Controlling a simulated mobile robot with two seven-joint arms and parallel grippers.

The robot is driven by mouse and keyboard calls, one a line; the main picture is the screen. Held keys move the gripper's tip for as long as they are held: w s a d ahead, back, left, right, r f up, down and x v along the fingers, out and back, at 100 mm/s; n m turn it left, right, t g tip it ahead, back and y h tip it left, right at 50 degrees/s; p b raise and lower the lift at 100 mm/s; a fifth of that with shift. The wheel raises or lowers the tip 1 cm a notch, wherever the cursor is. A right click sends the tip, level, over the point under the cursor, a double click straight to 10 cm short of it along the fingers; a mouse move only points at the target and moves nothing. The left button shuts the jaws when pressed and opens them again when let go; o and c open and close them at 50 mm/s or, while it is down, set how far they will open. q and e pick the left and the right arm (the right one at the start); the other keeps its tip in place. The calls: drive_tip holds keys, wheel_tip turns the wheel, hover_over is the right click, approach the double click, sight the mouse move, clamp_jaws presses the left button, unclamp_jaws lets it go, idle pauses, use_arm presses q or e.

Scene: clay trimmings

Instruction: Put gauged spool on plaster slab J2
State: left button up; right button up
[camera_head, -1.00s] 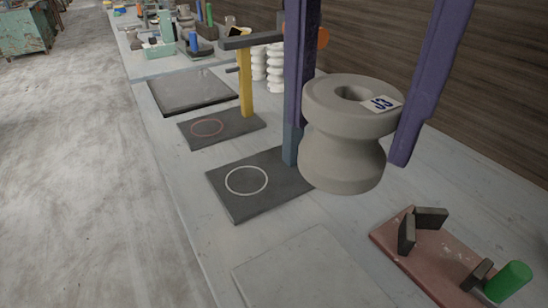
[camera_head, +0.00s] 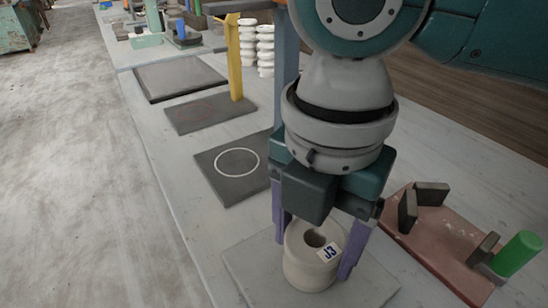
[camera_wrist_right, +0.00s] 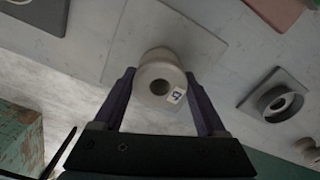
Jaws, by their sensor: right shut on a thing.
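The gauged spool, a pale grey waisted piece with a hole in its top and a label reading J3, shows in the head view (camera_head: 303,274) and the right wrist view (camera_wrist_right: 152,92). My right gripper (camera_head: 315,248) has its purple fingers shut on opposite sides of it; they also show in the wrist view (camera_wrist_right: 160,75). The spool is upright, over a plain pale square slab (camera_head: 243,272) on the bench. I cannot tell whether its base touches the slab. No J2 mark is readable. My left gripper is not in view.
A red-brown board (camera_head: 445,250) with dark blocks and a green cylinder (camera_head: 517,253) lies right of the slab. A dark plate with a white ring (camera_head: 205,168) and a yellow post (camera_head: 234,60) stand farther back. White ribbed pieces (camera_head: 265,50) stand behind.

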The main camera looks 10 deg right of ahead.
drive_tip(key=shift+f, duration=0.3)
drive_tip(key=o, duration=1.6)
wheel_tip(320, 180, up, 12)
drive_tip(key=shift+r+p, duration=0.1)
drive_tip(key=shift+p, duration=1)
drive_tip(key=shift+a, duration=0.15)
